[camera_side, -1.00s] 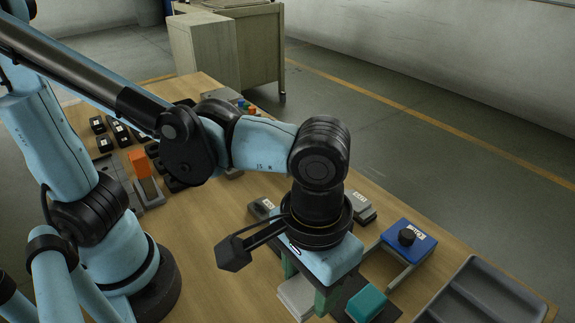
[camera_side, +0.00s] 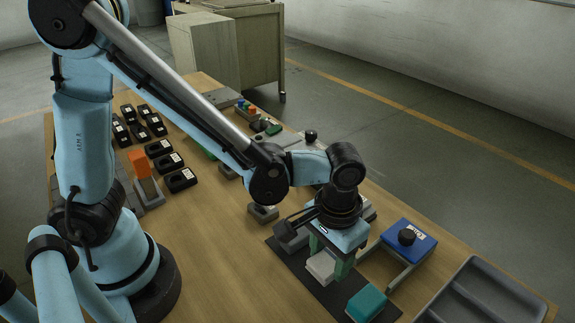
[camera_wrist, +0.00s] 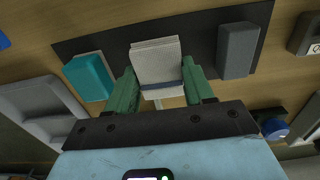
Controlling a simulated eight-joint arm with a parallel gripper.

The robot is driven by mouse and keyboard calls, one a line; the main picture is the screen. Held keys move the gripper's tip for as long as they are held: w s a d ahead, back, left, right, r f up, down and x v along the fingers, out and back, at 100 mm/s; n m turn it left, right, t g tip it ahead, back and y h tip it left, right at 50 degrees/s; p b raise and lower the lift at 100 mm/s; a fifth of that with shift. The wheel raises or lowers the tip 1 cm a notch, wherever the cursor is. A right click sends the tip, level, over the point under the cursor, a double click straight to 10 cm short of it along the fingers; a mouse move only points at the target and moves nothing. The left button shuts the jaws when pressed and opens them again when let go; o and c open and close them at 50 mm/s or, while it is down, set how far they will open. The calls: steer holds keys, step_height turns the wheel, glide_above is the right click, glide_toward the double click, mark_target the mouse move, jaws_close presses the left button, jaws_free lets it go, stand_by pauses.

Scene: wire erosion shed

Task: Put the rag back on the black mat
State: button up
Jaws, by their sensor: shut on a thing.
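The rag (camera_side: 320,266) is a folded off-white cloth with a dark blue band, which shows in the wrist view (camera_wrist: 157,65). My gripper (camera_side: 328,262) points down with its green fingers shut on the rag's sides, also in the wrist view (camera_wrist: 160,82). The black mat (camera_side: 322,292) lies below, and in the wrist view (camera_wrist: 199,37) the rag is over it, between a teal block (camera_wrist: 89,77) and a grey block (camera_wrist: 237,50). I cannot tell whether the rag touches the mat.
The teal block (camera_side: 366,303) and grey block (camera_side: 291,236) sit on the mat at either side of the rag. A blue box with a black knob (camera_side: 409,241) and a grey tray (camera_side: 484,294) stand to the right. Wooden table is clear left of the mat.

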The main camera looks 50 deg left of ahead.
mark_target(330, 259)
steer(key=shift+f, duration=0.9)
steer(key=shift+f, duration=0.15)
steer(key=o, duration=1)
step_height(330, 259, up, 12)
steer(key=a+r+t, duration=0.1)
steer(key=a+t, duration=0.6)
steer(key=a, duration=1)
steer(key=shift+s+a+r, duration=0.2)
steer(key=shift+s+a, duration=0.05)
steer(key=shift+a, duration=0.05)
